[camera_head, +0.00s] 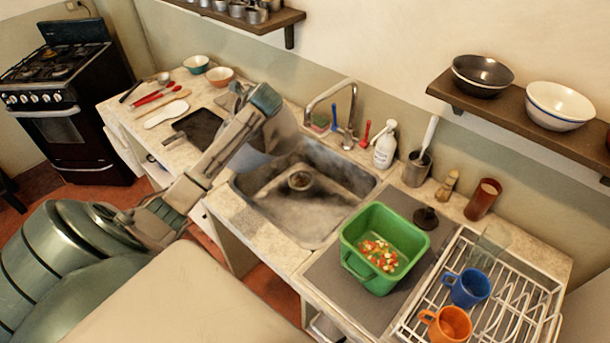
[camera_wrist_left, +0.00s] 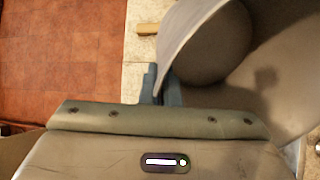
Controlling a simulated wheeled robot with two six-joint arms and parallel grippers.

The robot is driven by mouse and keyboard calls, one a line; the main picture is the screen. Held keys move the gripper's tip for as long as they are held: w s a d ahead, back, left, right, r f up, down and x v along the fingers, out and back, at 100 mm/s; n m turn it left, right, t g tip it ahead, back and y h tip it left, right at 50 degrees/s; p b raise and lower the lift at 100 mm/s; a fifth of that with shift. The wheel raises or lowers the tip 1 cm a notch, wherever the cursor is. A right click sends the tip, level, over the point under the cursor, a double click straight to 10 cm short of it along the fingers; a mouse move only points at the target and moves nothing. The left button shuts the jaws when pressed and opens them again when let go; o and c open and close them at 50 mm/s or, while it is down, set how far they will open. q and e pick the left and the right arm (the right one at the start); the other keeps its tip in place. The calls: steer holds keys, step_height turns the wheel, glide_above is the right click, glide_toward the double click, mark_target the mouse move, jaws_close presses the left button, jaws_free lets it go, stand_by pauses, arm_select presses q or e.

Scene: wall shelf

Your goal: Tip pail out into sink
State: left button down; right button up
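The grey pail (camera_head: 282,135) hangs over the back left part of the sink (camera_head: 325,213), partly hidden behind my left arm. It looks tilted, but its mouth cannot be made out in the head view. My left gripper (camera_head: 264,103) is at its upper side. In the left wrist view, the fingers of my left gripper (camera_wrist_left: 161,88) are closed on the rim of the pail (camera_wrist_left: 185,28). No contents show in the visible part of the pail. The sink bottom shows dark stains and a round drain. My right gripper is not in view.
A faucet (camera_head: 335,97) rises behind the sink, near the pail. A green tub (camera_head: 410,220) with chopped vegetables stands on a grey mat right of the sink. A dish rack with mugs (camera_head: 468,288) is farther right. A soap bottle (camera_head: 385,147) stands behind.

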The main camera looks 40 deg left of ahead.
arm_select(q)
steer(key=shift+s+a+f+t+h, duration=0.2)
steer(key=shift+s+a+f+h, duration=0.15)
steer(key=shift+a+h, duration=0.45)
steer(key=shift+s+a+f+t+h, duration=0.25)
steer(key=shift+a+h, duration=0.3)
steer(key=shift+a, duration=0.45)
steer(key=shift+s+a+f+t+h, duration=0.15)
steer(key=shift+s+a+f+h, duration=0.2)
steer(key=shift+a+h, duration=0.45)
steer(key=shift+s+a+n+t+h, duration=0.15)
steer(key=shift+a+t+h, duration=0.15)
steer(key=shift+a+h, duration=0.6)
steer(key=shift+s+a+n+t+h, duration=0.15)
steer(key=shift+a+t+h, duration=0.15)
steer(key=shift+a+h, duration=0.55)
steer(key=shift+d, duration=0.15)
